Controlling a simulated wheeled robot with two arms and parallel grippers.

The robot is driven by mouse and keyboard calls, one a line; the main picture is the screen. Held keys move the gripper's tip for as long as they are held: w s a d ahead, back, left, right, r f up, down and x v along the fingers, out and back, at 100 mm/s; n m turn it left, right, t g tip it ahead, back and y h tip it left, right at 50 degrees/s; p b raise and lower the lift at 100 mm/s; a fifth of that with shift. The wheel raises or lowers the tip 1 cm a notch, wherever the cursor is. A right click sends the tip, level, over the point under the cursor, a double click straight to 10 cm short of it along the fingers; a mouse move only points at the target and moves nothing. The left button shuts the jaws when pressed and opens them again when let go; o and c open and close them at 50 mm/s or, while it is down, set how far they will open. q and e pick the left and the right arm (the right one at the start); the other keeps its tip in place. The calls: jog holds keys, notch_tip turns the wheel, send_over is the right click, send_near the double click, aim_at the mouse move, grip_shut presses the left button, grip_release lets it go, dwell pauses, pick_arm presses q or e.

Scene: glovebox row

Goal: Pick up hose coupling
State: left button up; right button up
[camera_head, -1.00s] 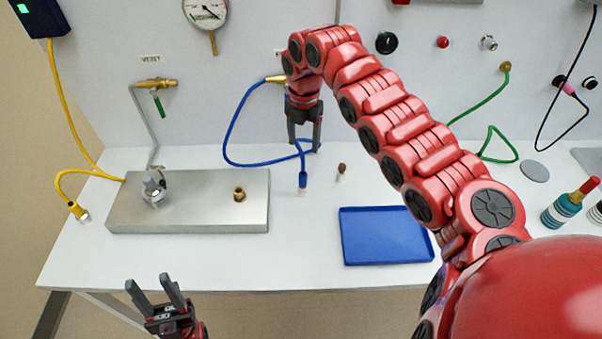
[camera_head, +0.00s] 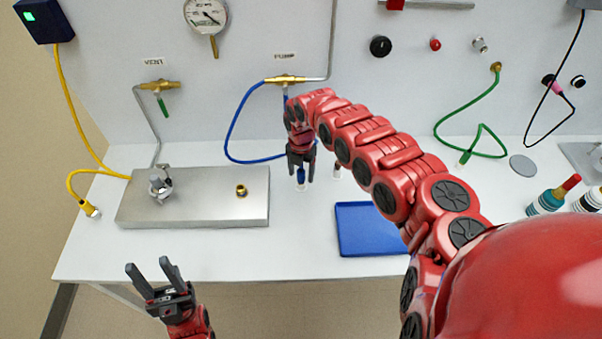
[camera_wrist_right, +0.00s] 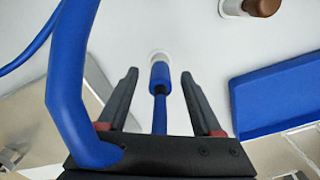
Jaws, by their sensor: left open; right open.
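The hose coupling (camera_head: 301,174) is a blue sleeve with a whitish tip on the end of a blue hose (camera_head: 236,126). It lies at the table's middle, left of the blue tray. My right gripper (camera_head: 300,176) is open over it. In the right wrist view the coupling (camera_wrist_right: 159,76) shows between the two open fingers (camera_wrist_right: 158,92), apart from both. A loop of the hose passes close in front of the wrist camera at left. My left gripper (camera_head: 152,272) is open and empty, in front of the table's front edge.
A blue tray (camera_head: 369,238) stands right of the coupling, with a small brown-topped piece (camera_wrist_right: 262,6) nearby. A metal plate (camera_head: 205,208) with a brass fitting (camera_head: 241,190) is at left. A yellow hose (camera_head: 70,110) hangs at far left. White table (camera_head: 290,255) is bare in front.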

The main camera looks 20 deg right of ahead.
jog(key=shift+f, duration=0.1)
jog(key=shift+c, duration=0.3)
grip_shut()
jog(key=shift+a, duration=0.1)
